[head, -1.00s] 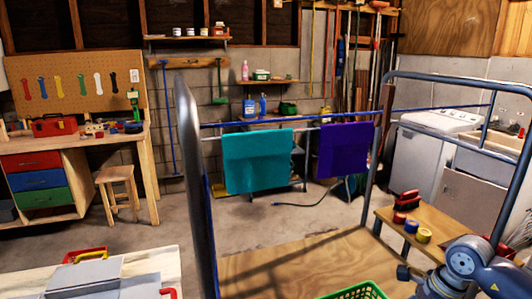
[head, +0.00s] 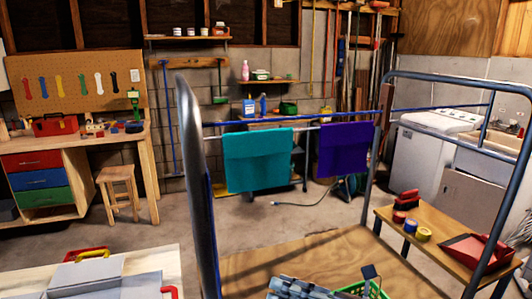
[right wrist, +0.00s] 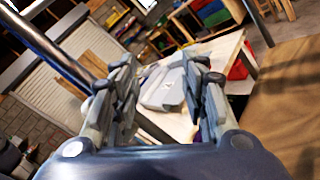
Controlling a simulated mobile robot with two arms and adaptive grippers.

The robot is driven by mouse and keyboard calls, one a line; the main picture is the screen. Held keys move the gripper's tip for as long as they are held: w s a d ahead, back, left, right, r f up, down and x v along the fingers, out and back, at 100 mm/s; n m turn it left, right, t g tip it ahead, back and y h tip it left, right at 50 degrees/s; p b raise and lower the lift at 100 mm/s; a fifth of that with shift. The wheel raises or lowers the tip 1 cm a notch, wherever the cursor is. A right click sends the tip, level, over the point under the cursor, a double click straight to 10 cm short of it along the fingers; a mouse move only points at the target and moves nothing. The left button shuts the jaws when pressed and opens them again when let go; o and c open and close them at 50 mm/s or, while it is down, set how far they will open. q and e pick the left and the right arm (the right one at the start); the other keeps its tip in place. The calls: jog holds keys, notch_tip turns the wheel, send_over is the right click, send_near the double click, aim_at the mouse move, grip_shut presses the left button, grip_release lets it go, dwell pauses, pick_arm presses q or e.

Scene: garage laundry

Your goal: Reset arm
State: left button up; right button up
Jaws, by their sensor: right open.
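My left gripper is not in view.
A cart with a wooden deck (head: 250,268) and tall metal rails (head: 197,150) surrounds the basket. A bench with tape rolls (head: 423,234) and a red dustpan (head: 472,249) stands at right. Teal (head: 258,160) and purple (head: 345,149) towels hang behind.

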jog(key=w+d+r+m+t+h, duration=0.15)
jog(key=d+m+t+h, duration=0.35)
jog(key=m, duration=0.5)
jog(key=w+d+r+m+t+h, duration=0.1)
jog(key=w+d+m+t+h, duration=0.2)
jog(key=m+t, duration=0.55)
jog(key=s+d+f+m+g+h, duration=0.3)
jog(key=d+f+m+h, duration=0.2)
jog(key=f+m, duration=0.3)
jog(key=s+d+f+m+g+h, duration=0.3)
jog(key=d+f+m+g+h, duration=0.15)
jog(key=f+m, duration=0.25)
jog(key=s+f+m+g, duration=0.3)
jog(key=s+f+g, duration=0.3)
jog(key=s, duration=0.4)
jog(key=s+f+m+g, duration=0.3)
jog(key=s+f, duration=0.5)
jog(key=s, duration=0.3)
notch_tip(320, 180, down, 26)
jog(key=s+a+g, duration=0.1)
jog(key=s+g, duration=0.1)
jog(key=s+d+f+g, duration=0.1)
jog(key=s+d+f, duration=0.2)
jog(key=s+f, duration=1.3)
jog(key=shift+s+f+y, duration=0.2)
jog(key=shift+s+y, duration=0.1)
jog(key=shift+y, duration=0.05)
jog(key=shift+n, duration=0.25)
